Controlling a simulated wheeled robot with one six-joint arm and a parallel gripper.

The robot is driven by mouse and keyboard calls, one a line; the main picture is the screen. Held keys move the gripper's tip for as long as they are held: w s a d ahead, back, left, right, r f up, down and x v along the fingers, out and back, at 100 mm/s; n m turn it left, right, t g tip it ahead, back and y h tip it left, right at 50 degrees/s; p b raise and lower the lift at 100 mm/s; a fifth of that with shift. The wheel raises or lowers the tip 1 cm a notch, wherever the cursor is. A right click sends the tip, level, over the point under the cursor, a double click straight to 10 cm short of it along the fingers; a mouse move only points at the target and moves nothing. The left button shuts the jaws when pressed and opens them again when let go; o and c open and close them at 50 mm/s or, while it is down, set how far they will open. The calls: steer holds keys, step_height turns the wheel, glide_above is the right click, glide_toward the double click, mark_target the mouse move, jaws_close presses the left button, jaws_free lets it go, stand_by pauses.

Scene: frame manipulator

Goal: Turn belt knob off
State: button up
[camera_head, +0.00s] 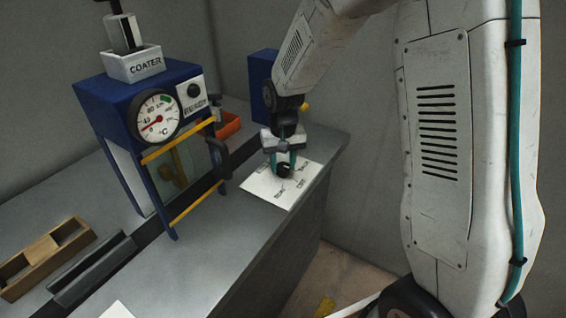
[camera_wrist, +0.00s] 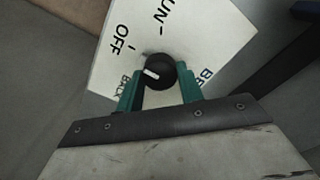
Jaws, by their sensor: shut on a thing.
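The belt knob (camera_wrist: 158,72) is a round black knob with a white pointer mark, on a white label plate (camera_wrist: 108,62). In the wrist view the plate reads OFF, a partly hidden word ending in UN, BACK and part of BE. The white mark points to the left, towards the area between OFF and BACK. My gripper (camera_wrist: 160,88) has teal fingers on both sides of the knob and is shut on it. In the head view the knob (camera_head: 284,170) sits on the plate near the counter's right edge, under my gripper (camera_head: 284,162).
A blue machine frame (camera_head: 118,84) with a round gauge (camera_head: 157,117) and a COATER box (camera_head: 133,66) stands left of the plate. A wooden tray (camera_head: 46,258) lies at the left. An orange bin (camera_head: 228,124) and a blue box (camera_head: 262,85) are behind.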

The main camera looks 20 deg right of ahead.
mark_target(283, 166)
stand_by(0.3)
steer(key=o, duration=1)
step_height(283, 166, up, 8)
steer(key=shift+f, duration=0.1)
steer(key=s+d+r, duration=0.1)
steer(key=s+r, duration=0.3)
steer(key=s, duration=0.6)
steer(key=s+d+r+n, duration=0.1)
steer(key=s+r, duration=0.3)
steer(key=s, duration=0.6)
steer(key=s+d+r+t, duration=0.1)
steer(key=s+r, duration=0.2)
steer(key=s, duration=0.7)
steer(key=shift+r+n, duration=0.4)
